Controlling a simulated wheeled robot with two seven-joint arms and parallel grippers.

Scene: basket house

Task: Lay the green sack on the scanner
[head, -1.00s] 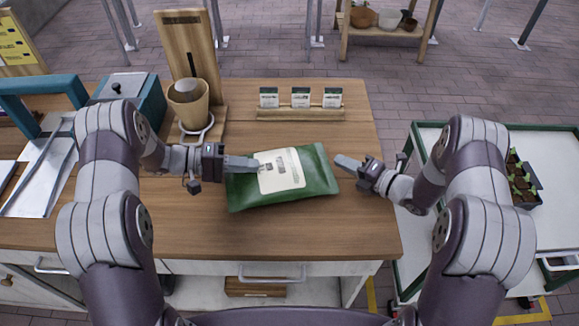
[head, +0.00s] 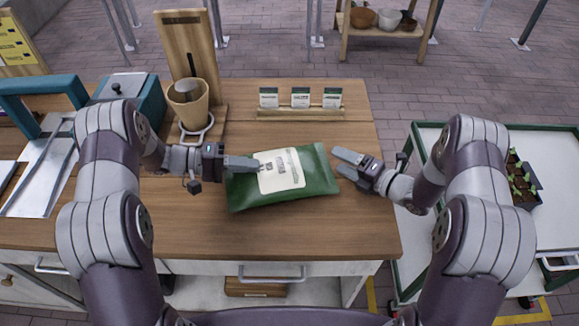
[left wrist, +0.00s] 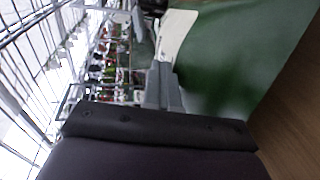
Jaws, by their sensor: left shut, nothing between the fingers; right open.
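The green sack (head: 310,182), with a cream label, lies flat on the wooden counter. It also shows in the left wrist view (left wrist: 225,60). My left gripper (head: 257,164) is shut and empty, its fingertips overlapping the sack's left part in the head view; I cannot tell whether they touch it. Its closed fingers also show in the left wrist view (left wrist: 162,85), beside the sack. My right gripper (head: 340,162) is open and empty, just off the sack's right edge. I cannot pick out a scanner for certain in either view.
A wooden stand (head: 190,48) with a tan cup (head: 188,108) stands behind my left gripper. A teal-handled device (head: 40,85) is at the left. A small rack (head: 300,113) of seed packets stands behind the sack. The counter (head: 300,235) is clear in front.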

